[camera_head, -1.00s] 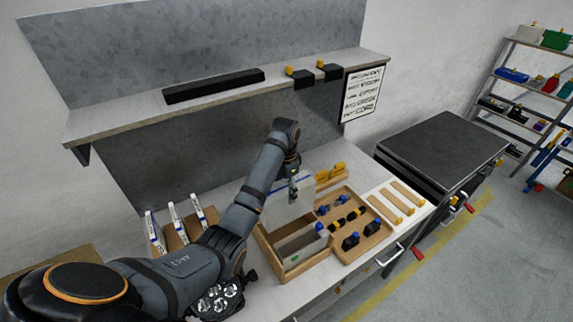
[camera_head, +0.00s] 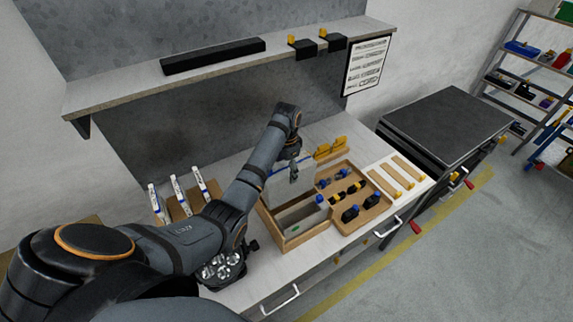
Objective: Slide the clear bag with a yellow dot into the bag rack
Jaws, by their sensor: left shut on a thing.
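My left gripper (camera_head: 294,176) is shut on the top of a clear bag (camera_head: 277,186) with a blue strip along its upper edge. The bag hangs upright over the back part of an open wooden box (camera_head: 291,243); whether its lower edge is inside is unclear. I cannot make out a yellow dot on it. A greyish bag or panel with a green dot (camera_head: 295,229) is in the front of the box. A brown rack (camera_head: 178,212) at left holds upright white-edged pieces. I cannot tell which holder is the bag rack. My right gripper is not in view.
A wooden tray (camera_head: 376,212) with blue, yellow and black parts stands right of the box. A shelf (camera_head: 225,68) overhangs the bench. A black-topped cabinet (camera_head: 445,122) stands to the right.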

